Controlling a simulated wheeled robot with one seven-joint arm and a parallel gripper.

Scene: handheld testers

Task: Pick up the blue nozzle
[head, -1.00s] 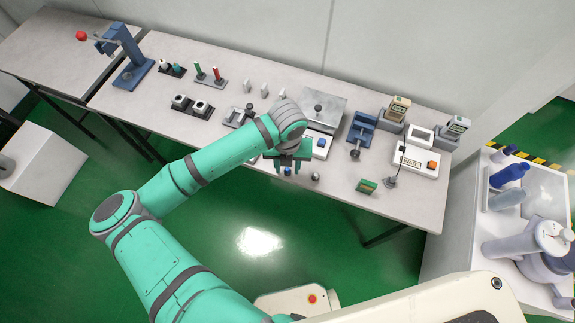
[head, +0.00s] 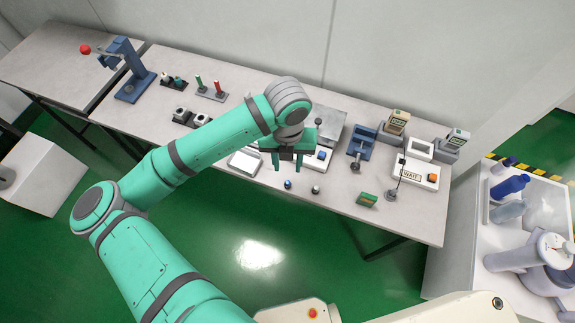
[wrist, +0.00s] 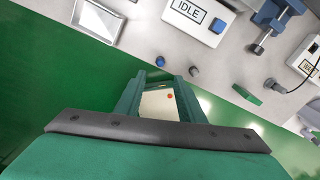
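The blue nozzle (head: 288,184) is a small blue piece standing near the table's front edge in the head view. It also shows in the wrist view (wrist: 160,61), just beyond my fingertips. My gripper (head: 287,166) is above the table, pointing down, and appears just behind the nozzle in the head view. In the wrist view my gripper (wrist: 159,78) is open, with two green fingers apart and nothing held between them. The gap shows only the floor and a pale surface with a red button.
A small grey nozzle (head: 316,190) stands close to the right of the blue one. A green block (head: 367,199) lies farther right. A white box reading IDLE (wrist: 195,18), a white tray (head: 245,160) and a blue clamp (head: 361,146) stand behind. Table around the nozzles is clear.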

